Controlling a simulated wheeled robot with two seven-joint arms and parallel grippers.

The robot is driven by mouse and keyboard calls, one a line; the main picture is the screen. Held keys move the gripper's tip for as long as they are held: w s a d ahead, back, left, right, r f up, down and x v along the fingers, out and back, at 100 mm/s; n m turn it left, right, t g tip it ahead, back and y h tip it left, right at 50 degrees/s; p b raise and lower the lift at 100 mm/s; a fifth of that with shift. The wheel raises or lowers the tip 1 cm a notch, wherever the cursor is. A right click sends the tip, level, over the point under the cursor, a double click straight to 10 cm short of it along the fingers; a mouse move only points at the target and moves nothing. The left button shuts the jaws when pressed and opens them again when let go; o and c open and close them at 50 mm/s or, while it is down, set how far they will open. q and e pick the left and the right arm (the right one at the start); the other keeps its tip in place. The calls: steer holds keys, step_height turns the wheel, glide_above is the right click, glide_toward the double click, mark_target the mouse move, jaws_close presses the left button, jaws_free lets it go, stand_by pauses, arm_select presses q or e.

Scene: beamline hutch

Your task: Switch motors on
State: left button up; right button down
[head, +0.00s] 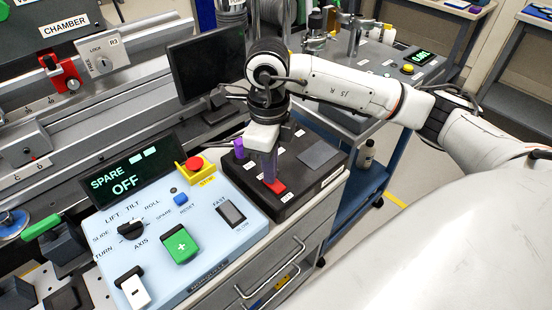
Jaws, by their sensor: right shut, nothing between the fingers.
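My right gripper (269,180) points down over a black box to the right of the light blue control panel (215,262). Its fingers are shut and empty. The tips are at a small red part (277,187) on the box's top and partly cover it; I cannot tell whether they touch it. The panel's display (125,184) reads "SPARE" and "OFF". The panel carries a black axis knob (131,230), a green plus button (181,247), a blue reset button (181,199), a red stop button (194,164) and a fast/slow rocker (231,214). My left gripper is out of view.
The black box (318,187) also has a purple part (239,147) and a grey pad (320,153). A white-tipped lever (134,290) stands at the panel's front left. A dark monitor (205,65) stands behind, and a blue cart (365,195) is to the right.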

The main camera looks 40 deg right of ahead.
step_height(320, 180, up, 7)
steer(key=p, duration=0.4)
steer(key=shift+f, duration=0.1)
stand_by(0.6)
